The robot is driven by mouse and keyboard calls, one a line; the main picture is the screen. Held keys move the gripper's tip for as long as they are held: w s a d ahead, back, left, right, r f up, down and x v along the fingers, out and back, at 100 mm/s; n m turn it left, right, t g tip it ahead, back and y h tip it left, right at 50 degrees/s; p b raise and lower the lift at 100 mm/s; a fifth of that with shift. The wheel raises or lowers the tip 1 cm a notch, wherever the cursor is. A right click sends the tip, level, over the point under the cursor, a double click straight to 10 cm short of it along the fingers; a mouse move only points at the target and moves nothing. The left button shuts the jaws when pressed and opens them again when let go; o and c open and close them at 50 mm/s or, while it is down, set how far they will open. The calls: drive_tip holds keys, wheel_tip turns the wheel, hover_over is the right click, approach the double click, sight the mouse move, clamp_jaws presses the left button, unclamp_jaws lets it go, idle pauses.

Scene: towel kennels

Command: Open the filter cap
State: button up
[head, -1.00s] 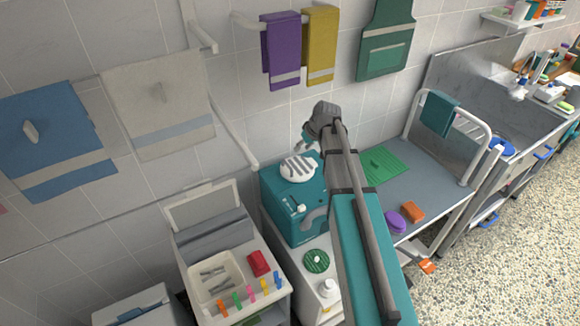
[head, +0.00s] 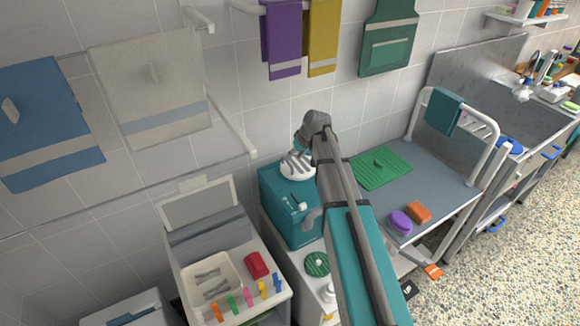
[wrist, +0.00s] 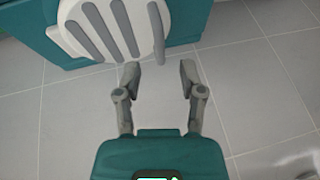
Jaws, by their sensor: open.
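The filter cap looks to be the round white cap with dark grey slots (head: 298,165) on top of a teal box-shaped machine (head: 284,205). In the wrist view the slotted cap (wrist: 115,28) lies at the top left, just beyond the fingertips. My gripper (wrist: 158,75) is open, with nothing between its fingers and grey wall tiles behind them. The cap is left of the line between the fingers and apart from them. In the head view my gripper end (head: 303,142) is by the wall just above the cap, its fingertips mostly hidden.
A white cabinet stands under the machine, with a green round disc (head: 317,264) on it. Left is a tray (head: 190,285) with coloured clips and a red block (head: 256,265). Right is a grey trolley top (head: 435,180) with a green mat (head: 380,168). Towels hang above.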

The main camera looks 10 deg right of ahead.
sight(289, 163)
drive_tip(key=shift+b+x, duration=1.6)
drive_tip(key=shift+x, duration=0.5)
drive_tip(key=shift+c, duration=0.2)
clamp_jaws()
drive_tip(key=shift+a, duration=0.2)
